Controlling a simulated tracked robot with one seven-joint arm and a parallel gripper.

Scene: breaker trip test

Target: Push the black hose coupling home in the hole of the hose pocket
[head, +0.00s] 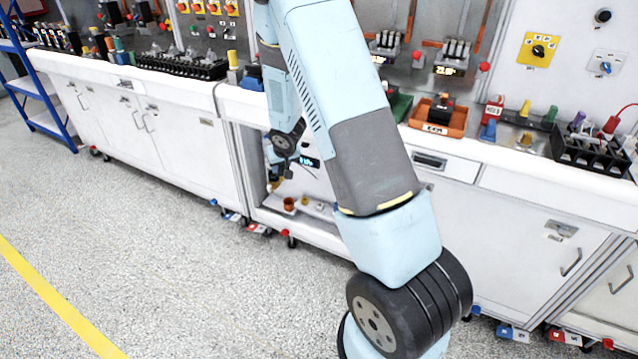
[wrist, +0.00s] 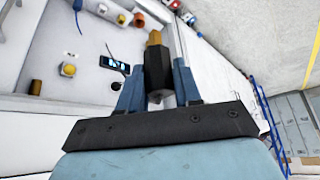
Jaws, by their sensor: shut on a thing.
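The black hose coupling (wrist: 157,72), with a brass-coloured tip, is between the two blue fingers of my gripper (wrist: 158,76) in the wrist view. My gripper is shut on it. The tip points away from my wrist. The hose pocket seems to be the white recess (wrist: 80,35) beside the gripper, also seen low in the bench front in the head view (head: 320,222). I cannot make out its hole for certain. The coupling looks apart from the pocket's fittings. In the head view my arm covers part of the recess and the coupling is too small to tell.
In the recess are a small dark display (wrist: 114,63), a yellow knob (wrist: 68,70) and an orange-brown cylinder (wrist: 36,87). White cabinet doors (head: 185,130) flank the recess. An orange tray (head: 438,118) stands on the bench above. The speckled floor (head: 150,240) in front is clear.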

